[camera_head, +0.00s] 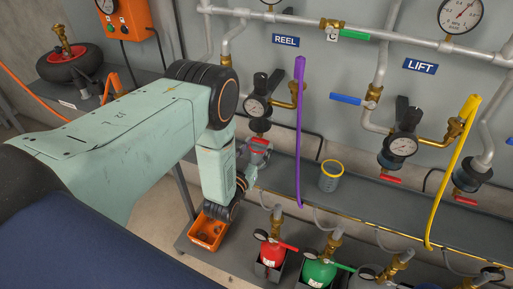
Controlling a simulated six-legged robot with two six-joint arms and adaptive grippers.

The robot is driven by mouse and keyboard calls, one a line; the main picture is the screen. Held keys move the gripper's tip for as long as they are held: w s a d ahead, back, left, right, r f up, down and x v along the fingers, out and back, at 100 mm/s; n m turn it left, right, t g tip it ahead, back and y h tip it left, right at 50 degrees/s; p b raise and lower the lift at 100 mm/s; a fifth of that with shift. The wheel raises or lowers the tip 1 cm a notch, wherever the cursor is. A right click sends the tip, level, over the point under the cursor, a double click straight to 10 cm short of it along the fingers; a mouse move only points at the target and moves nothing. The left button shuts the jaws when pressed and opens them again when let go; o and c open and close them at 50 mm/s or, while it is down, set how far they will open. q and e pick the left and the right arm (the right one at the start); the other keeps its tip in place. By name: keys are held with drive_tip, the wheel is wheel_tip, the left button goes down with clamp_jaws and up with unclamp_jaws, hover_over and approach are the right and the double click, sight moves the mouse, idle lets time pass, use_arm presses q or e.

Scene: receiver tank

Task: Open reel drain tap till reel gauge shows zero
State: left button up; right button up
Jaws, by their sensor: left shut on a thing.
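The REEL sign (285,41) is on the grey wall panel. Below it hangs the reel unit with a round white reel gauge (256,106); its needle is too small to read. Under its dark bowl is the red reel drain tap (262,141), partly hidden by my left gripper. My left arm comes in from the left and bends down in front of the panel. My left gripper (257,156) is shut on the reel drain tap, just below the bowl. My right gripper is not in view.
A purple hose (299,130) hangs right of the reel unit. A yellow-rimmed cup (331,175) stands on the shelf. The LIFT unit's gauge (402,147) and a yellow hose (450,170) are farther right. Below are an orange bin (207,231) and red and green bottles.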

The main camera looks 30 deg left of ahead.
use_arm(q)
drive_tip(key=shift+w+r, duration=0.15)
drive_tip(key=shift+r, duration=0.05)
drive_tip(key=o, duration=1.2)
drive_tip(key=shift+f, duration=0.15)
drive_tip(key=shift+c, duration=0.2)
drive_tip(key=s, duration=0.7)
drive_tip(key=shift+s+d, duration=0.2)
drive_tip(key=shift+s, duration=0.1)
